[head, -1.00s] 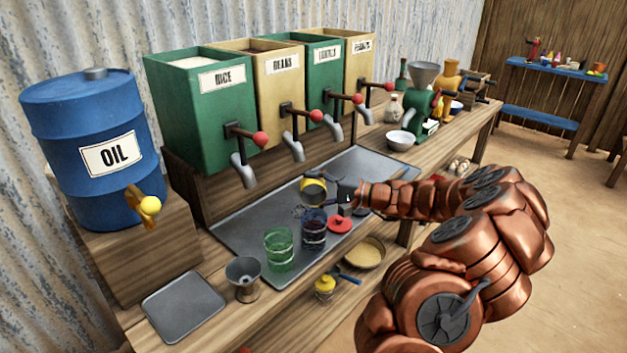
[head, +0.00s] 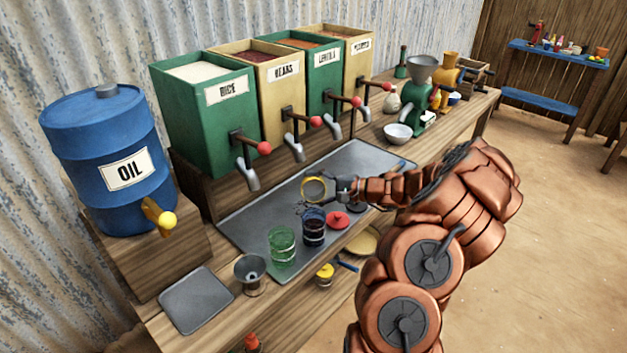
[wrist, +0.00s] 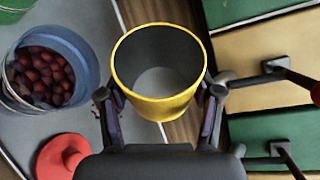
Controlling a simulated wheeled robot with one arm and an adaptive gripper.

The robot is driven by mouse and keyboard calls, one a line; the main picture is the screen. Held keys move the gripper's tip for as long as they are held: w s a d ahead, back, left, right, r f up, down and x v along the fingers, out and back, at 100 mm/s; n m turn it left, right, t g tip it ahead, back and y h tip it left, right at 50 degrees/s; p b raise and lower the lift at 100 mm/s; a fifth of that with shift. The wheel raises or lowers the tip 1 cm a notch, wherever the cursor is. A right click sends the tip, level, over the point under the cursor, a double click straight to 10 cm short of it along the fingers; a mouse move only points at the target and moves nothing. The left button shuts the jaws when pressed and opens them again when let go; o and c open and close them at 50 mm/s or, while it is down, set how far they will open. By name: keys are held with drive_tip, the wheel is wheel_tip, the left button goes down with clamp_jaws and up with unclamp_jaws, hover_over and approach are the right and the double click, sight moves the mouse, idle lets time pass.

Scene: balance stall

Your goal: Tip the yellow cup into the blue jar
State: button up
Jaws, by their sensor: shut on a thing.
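My gripper (head: 338,188) is shut on the yellow cup (head: 304,182) and holds it above the metal tray, behind the blue jar. In the wrist view the cup (wrist: 155,106) sits between my fingers, its grey inside and pale bottom showing, with no beans seen in it. In the head view its mouth faces the camera, so it looks tilted. The blue jar (head: 313,228) stands upright on the tray, apart from the cup. The jar also shows in the wrist view (wrist: 84,50), with dark red beans inside. Small dark bits show near the cup; I cannot tell what they are.
A green jar (head: 281,246) stands left of the blue jar, and a red lid (head: 338,220) lies to its right. Bins with taps (head: 297,150) line the back of the tray. A metal funnel cup (head: 250,274) stands at the front left.

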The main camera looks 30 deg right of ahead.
drive_tip(key=shift+r+m+g+p, duration=0.15)
drive_tip(key=shift+m+g+p, duration=0.6)
drive_tip(key=shift+p, duration=1.65)
drive_tip(key=shift+r+m+g+p, duration=0.2)
drive_tip(key=shift+m+p, duration=0.95)
drive_tip(key=shift+p, duration=1.25)
drive_tip(key=shift+s+f+m+g, duration=0.1)
drive_tip(key=shift+f+m+g, duration=0.15)
drive_tip(key=shift+m+g, duration=0.1)
drive_tip(key=shift+s+a+f+m+g+y, duration=0.15)
drive_tip(key=shift+m+g+y, duration=0.15)
drive_tip(key=shift+m+g, duration=0.35)
drive_tip(key=shift+r+m+g+y, duration=0.3)
drive_tip(key=shift+m+g, duration=0.15)
drive_tip(key=shift+m, duration=0.35)
drive_tip(key=shift+r+m+g+y, duration=0.3)
drive_tip(key=shift+m+g, duration=0.1)
drive_tip(key=shift+m, duration=0.4)
